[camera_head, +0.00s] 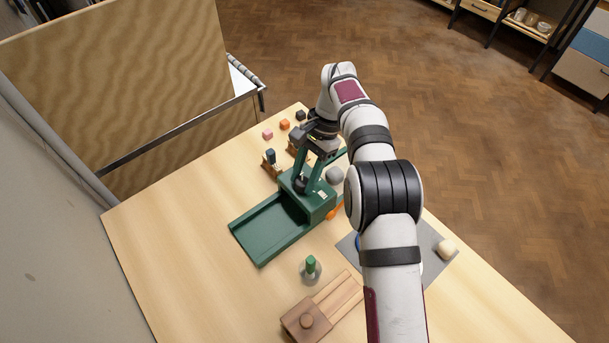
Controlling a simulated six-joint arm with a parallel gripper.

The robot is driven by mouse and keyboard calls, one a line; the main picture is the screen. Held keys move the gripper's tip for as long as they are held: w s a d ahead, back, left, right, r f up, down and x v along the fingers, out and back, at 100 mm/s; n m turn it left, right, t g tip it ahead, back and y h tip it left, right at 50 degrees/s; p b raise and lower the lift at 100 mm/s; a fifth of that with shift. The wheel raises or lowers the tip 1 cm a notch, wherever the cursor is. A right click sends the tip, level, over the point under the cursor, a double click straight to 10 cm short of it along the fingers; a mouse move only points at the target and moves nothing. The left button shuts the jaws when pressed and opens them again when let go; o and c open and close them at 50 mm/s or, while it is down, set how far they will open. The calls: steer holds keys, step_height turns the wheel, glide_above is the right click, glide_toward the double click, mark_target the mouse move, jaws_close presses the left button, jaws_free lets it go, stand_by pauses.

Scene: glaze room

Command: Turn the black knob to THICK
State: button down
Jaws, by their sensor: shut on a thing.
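A green machine (318,208) with a long open tray (262,258) stands on the table in the head view. The black knob (300,185) is on the machine's upper part, beside a small pale label. My gripper (306,184) reaches down from above, with its fingers at the knob, and is shut on it. The fingers and the arm partly cover the knob. The view is too small to read any THICK marking or to tell where the knob points.
Small pink, orange and dark blocks (285,124) lie behind the machine. A grey mat (433,265) with a pale rounded object (447,249) lies right. The table's left front is clear.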

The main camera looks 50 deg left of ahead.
mark_target(305, 179)
steer(key=shift+n+h, duration=0.3)
steer(key=shift+n, duration=0.5)
steer(key=shift+c, duration=2.2)
jaws_free()
steer(key=shift+r, duration=0.1)
step_height(305, 179, up, 4)
steer(key=shift+w+r, duration=0.1)
steer(key=shift+r, duration=0.1)
steer(key=w+d+r, duration=0.5)
steer(key=d+r, duration=0.1)
steer(key=d, duration=0.4)
steer(key=shift+w+r, duration=0.2)
steer(key=shift+w, duration=0.2)
